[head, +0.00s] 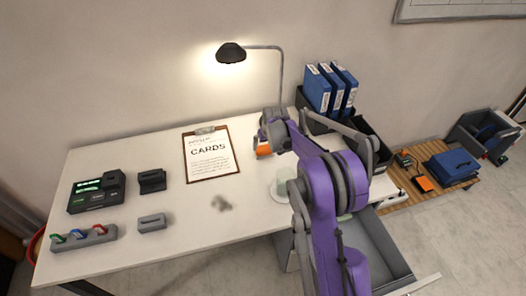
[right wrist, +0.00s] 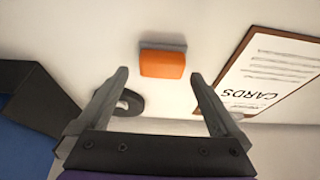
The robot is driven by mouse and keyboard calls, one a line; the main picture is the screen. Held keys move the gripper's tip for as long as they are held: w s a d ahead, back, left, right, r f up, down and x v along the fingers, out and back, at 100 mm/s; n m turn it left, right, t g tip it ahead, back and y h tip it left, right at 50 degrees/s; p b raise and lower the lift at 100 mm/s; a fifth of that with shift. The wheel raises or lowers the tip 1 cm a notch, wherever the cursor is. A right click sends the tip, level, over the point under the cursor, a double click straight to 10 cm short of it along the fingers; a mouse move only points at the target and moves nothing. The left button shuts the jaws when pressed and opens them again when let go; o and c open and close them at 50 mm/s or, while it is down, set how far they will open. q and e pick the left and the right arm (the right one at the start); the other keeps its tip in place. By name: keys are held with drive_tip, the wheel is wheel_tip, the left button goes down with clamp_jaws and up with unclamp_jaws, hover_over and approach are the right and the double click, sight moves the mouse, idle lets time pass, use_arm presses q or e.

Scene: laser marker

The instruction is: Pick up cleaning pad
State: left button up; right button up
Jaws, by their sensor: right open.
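The cleaning pad (right wrist: 162,63), an orange block with a grey strip along one side, lies on the white desk in the right wrist view. It shows partly in the head view (head: 263,150), beside my right gripper. My right gripper (right wrist: 160,78) is open, with its two fingers apart and the pad just beyond and between the fingertips. Nothing is between the fingers at their tips. In the head view my purple right arm hides much of the gripper and the desk behind it. My left gripper is not in view.
A clipboard (head: 210,155) marked CARDS lies left of the pad. A desk lamp (head: 231,53) stands behind. Blue binders (head: 330,88) in a dark holder stand at the right. A dark smudge (head: 221,203) marks the desk front. An open drawer (head: 375,250) juts out below.

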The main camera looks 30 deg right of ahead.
sight(265, 150)
drive_tip(key=x, duration=0.5)
drive_tip(key=shift+a, duration=0.2)
drive_tip(key=shift+s, duration=0.1)
drive_tip(key=c, duration=1)
wheel_tip(265, 150, up, 10)
